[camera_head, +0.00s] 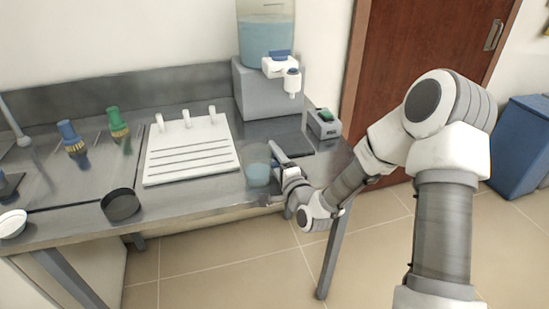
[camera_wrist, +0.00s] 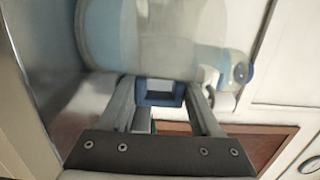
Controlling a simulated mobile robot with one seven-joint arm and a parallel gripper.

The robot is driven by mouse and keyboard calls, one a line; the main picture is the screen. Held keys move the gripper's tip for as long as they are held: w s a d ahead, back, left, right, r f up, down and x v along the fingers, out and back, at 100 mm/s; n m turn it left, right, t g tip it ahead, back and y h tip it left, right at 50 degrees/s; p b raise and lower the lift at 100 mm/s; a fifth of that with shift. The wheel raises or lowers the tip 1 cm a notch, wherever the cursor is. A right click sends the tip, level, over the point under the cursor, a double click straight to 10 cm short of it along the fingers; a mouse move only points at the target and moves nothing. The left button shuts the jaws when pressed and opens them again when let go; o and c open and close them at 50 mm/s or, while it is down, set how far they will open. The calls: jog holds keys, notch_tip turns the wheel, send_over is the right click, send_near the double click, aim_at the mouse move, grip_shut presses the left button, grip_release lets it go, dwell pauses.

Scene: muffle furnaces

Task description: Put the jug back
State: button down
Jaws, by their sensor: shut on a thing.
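The jug (camera_head: 258,172) is clear, with pale blue liquid low inside. It is upright at the counter's front edge, just right of the white pegged board. I cannot tell whether its base touches the counter. My gripper (camera_head: 279,167) is at the jug's right side, shut on it. In the wrist view, the jug's large see-through body (camera_wrist: 150,40) fills the top, and a blue loop, probably its handle, sits between my gripper's fingers (camera_wrist: 160,95). The exact contact is unclear.
The water dispenser (camera_head: 262,90) stands behind, with a white tap. A grey box with a green top (camera_head: 325,122) is at the right. The metal counter (camera_head: 225,205) is bare in front.

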jog(key=shift+c, duration=0.4)
grip_release()
